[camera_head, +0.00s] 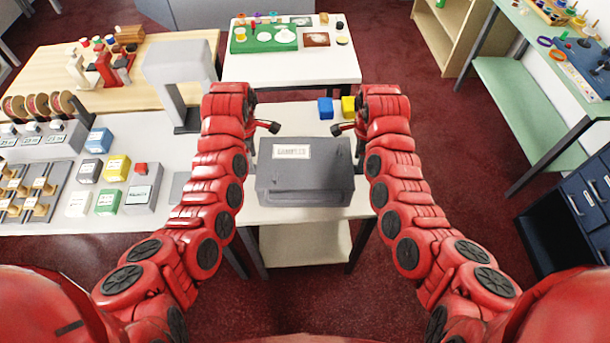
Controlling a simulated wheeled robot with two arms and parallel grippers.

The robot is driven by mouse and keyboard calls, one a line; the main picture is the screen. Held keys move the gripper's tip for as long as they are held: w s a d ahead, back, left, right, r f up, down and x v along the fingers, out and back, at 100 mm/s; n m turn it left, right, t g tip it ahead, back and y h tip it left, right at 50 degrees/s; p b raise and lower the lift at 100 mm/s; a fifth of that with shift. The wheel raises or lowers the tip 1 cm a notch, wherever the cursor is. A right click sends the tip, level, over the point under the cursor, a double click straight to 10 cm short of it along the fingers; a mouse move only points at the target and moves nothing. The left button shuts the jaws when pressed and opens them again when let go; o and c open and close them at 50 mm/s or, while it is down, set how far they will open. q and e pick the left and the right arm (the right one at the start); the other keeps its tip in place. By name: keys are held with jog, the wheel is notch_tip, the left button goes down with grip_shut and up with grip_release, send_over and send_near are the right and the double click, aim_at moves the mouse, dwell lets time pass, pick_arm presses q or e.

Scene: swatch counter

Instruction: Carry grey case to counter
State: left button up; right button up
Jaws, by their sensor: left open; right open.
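The grey case (305,183) has a white label on its top and lies on a white-topped table directly in front of me, between my two arms. My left gripper (268,127) is just beyond the case's far left corner, with its jaws open. My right gripper (341,129) is just beyond the far right corner, also open. Neither visibly holds anything. Most of each gripper is hidden behind its red wrist. Which surface is the counter is not clear; a long white surface (160,140) with sample boxes runs to the left.
A blue block (325,108) and a yellow block (348,107) stand beyond the case. A white table (290,72) with a green tray is further back. A grey press-like stand (178,75) is at left. A green-topped bench (525,110) and dark blue drawers (585,205) stand at right.

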pick_arm(q)
notch_tip(320, 180, down, 9)
jog(key=shift+r, duration=0.2)
pick_arm(e)
notch_tip(320, 180, down, 8)
jog(key=shift+f, duration=0.25)
pick_arm(q)
jog(key=shift+c, duration=0.2)
pick_arm(e)
jog(key=shift+c, duration=0.2)
pick_arm(q)
grip_shut()
pick_arm(e)
grip_shut()
dwell(0.3)
